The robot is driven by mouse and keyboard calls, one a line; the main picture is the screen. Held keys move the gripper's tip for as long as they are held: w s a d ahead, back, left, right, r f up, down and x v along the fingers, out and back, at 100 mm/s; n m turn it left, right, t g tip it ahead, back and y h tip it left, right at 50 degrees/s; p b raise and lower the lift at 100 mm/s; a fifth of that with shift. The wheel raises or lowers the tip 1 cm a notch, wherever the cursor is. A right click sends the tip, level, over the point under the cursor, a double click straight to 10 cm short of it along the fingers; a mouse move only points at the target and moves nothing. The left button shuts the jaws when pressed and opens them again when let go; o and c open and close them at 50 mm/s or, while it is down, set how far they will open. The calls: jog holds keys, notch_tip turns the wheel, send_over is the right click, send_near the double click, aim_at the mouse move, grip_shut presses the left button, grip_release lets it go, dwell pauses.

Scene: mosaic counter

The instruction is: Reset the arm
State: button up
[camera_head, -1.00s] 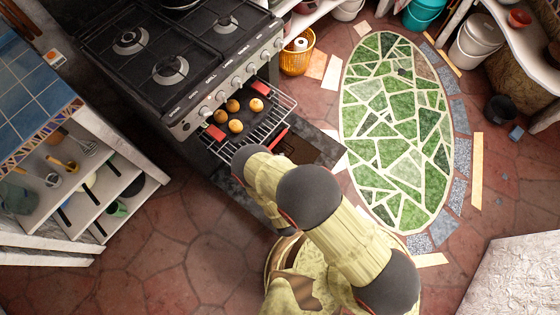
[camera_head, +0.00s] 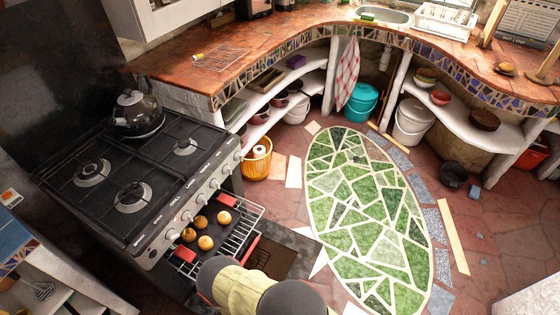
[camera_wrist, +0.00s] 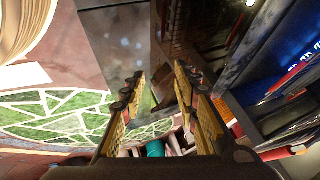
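My arm (camera_head: 245,285) shows at the bottom of the head view, in front of the open oven. Only its yellowish links and dark joints are visible there; my gripper is hidden. In the wrist view my gripper (camera_wrist: 160,76) has two yellow-sided fingers apart, with a clear gap and nothing held between them.
The black stove (camera_head: 130,175) carries a kettle (camera_head: 137,112). The open oven door (camera_head: 285,250) juts over the floor. A curved tiled counter (camera_head: 290,45) runs behind, with shelves below. An orange basket (camera_head: 257,160) stands beside the stove. The green mosaic floor (camera_head: 365,215) is clear.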

jog(key=s+a+r+n+g+h, duration=0.1)
jog(key=a+r+n+g, duration=0.15)
jog(key=r, duration=0.25)
jog(key=s+a+r+n+g, duration=0.2)
jog(key=r+g, duration=0.1)
jog(key=r, duration=0.1)
notch_tip(320, 180, up, 23)
jog(key=w+d+n+g, duration=0.2)
jog(key=w+n+g, duration=0.1)
jog(key=n, duration=0.1)
jog(key=d+r+m+t, duration=0.1)
jog(key=d+r+t, duration=0.1)
jog(key=d+r, duration=0.6)
jog(key=s+d+r+m+t, duration=0.1)
jog(key=d+r+t, duration=0.2)
jog(key=d+r, duration=0.5)
jog(key=s+d+r+m+t, duration=0.1)
jog(key=d+r, duration=0.8)
jog(key=r, duration=1.7)
jog(key=shift+r+t, duration=0.3)
jog(key=shift+t, duration=0.35)
